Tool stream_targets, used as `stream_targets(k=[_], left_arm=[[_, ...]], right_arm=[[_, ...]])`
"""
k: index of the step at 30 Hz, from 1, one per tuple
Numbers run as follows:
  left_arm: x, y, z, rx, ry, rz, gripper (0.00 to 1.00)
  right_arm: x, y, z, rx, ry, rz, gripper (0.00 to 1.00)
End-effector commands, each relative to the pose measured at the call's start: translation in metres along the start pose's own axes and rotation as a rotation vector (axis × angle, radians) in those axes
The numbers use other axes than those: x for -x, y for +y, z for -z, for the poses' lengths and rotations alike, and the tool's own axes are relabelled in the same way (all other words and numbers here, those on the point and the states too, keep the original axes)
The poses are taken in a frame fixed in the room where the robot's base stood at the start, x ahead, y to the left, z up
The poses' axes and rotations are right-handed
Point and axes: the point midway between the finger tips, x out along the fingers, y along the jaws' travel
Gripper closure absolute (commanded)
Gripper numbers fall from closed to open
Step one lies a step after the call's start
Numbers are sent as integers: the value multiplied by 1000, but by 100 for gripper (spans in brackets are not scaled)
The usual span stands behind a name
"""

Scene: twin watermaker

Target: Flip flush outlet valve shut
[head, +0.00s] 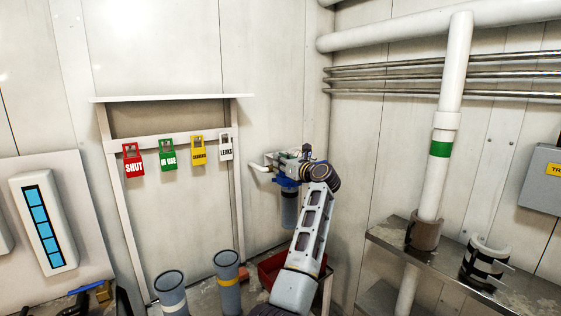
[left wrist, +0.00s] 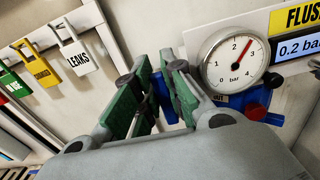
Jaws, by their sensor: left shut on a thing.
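My left arm reaches up to the wall fittings in the head view, with its gripper (head: 288,158) at the white pipework beside a blue-capped filter housing (head: 289,205). In the left wrist view the green-padded fingers (left wrist: 154,80) are closed on a blue part, which looks like the valve handle (left wrist: 168,98). The fingers hide much of it, and the valve body is not clear. A yellow flush sign (left wrist: 300,17) is at the upper right, above a 0.2 bar display (left wrist: 298,48). My right gripper is not in view.
A round pressure gauge (left wrist: 235,60) and a red knob (left wrist: 256,111) sit close beside the fingers. SHUT (head: 133,161), IN USE (head: 168,154), yellow (head: 198,151) and LEAKS (head: 226,147) tags hang to the left. A metal shelf (head: 395,243) is at right.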

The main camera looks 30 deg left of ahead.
Motion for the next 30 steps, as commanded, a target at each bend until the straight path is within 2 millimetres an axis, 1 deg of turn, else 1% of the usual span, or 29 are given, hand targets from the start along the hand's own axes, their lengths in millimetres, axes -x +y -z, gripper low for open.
stream_targets(k=[5, 6, 10, 23, 30], left_arm=[[0, -1, 0, -3, -2, 1, 100], [0, 0, 0, -3, -2, 1, 83], [0, -1, 0, -2, -2, 1, 67], [1, -2, -1, 0, -4, 5, 66], [4, -2, -2, 0, -4, 6, 66]], right_arm=[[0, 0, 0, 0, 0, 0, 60], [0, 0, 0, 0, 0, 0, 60], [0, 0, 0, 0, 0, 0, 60], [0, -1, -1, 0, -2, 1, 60], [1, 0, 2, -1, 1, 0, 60]])
